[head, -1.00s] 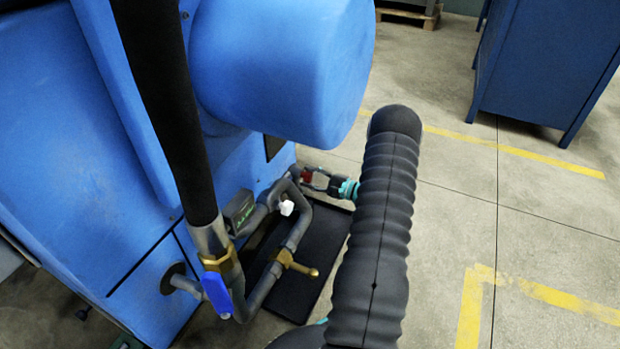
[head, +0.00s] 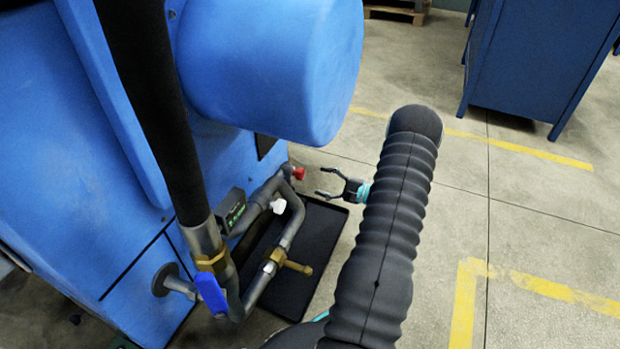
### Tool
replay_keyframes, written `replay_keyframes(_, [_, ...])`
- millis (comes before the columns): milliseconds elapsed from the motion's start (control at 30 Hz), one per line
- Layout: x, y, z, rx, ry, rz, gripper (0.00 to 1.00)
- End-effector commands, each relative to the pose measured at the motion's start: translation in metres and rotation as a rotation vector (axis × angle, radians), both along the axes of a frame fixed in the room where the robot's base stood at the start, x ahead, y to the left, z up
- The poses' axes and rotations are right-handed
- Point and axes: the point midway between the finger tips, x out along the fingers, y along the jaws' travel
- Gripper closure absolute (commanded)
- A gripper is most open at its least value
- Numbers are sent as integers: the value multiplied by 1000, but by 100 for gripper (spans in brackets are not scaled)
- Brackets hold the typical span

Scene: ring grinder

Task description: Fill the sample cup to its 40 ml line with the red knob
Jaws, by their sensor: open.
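The red knob (head: 299,173) sits at the upper end of the grey pipework on the blue machine. My gripper (head: 320,182) is open and empty, its fingers pointing left toward the red knob with a small gap between them. My dark ribbed arm (head: 385,220) covers part of the floor to the right. I cannot make out a sample cup in this view.
A white knob (head: 278,206), a brass spout (head: 298,268) and a blue valve handle (head: 211,293) are on the pipework. A black tray (head: 318,238) lies beneath. The blue machine (head: 90,170) fills the left.

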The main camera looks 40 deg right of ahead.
Motion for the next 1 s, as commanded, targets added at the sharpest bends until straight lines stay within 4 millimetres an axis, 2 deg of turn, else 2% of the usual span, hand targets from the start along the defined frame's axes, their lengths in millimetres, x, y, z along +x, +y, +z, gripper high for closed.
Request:
replay_keyframes(100, [-18, -11, 0, 0, 0, -2, 32])
replay_keyframes(300, [-35, -20, 0, 0, 0, 1, 32])
replay_keyframes(1000, [-38, -22, 0, 0, 0, 0, 32])
